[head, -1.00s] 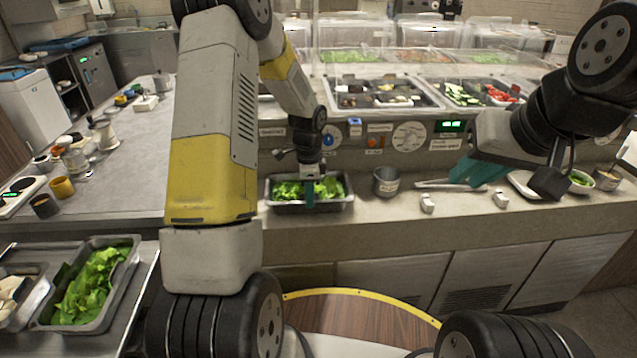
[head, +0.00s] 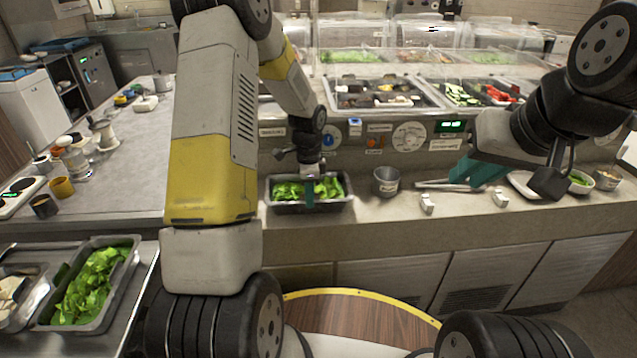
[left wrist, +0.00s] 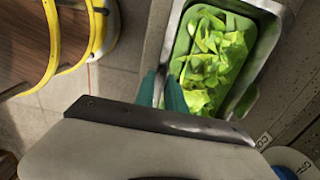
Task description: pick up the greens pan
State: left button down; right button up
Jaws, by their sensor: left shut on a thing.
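A steel greens pan (head: 283,207) full of green leaves stands on the counter ledge in front of the salad bar. My left gripper (head: 310,190) points down at the pan's near wall, at about the middle of its long side. In the left wrist view the pan (left wrist: 169,52) shows with its leaves, and the teal fingers (left wrist: 162,92) are at its wall, shut on it. My right gripper (head: 480,170) hangs above the ledge at the right, away from the pan; its teal fingers show, but the gap between them is unclear.
A second pan of greens (head: 129,262) sits at the lower left. A steel cup (head: 385,181) stands just right of the held pan. Tongs (head: 447,186), small white blocks (head: 428,203) and bowls (head: 607,179) lie further right. The salad bar's upright front (head: 350,140) rises behind.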

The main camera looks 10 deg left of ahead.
pick_arm(q)
jog(key=shift+r, duration=0.55)
jog(key=s+d+r, duration=0.2)
jog(key=s, duration=0.5)
jog(key=s+d+r, duration=0.2)
jog(key=s+d, duration=0.1)
jog(key=s, duration=0.5)
jog(key=shift+d, duration=0.15)
jog(key=shift+f, duration=0.1)
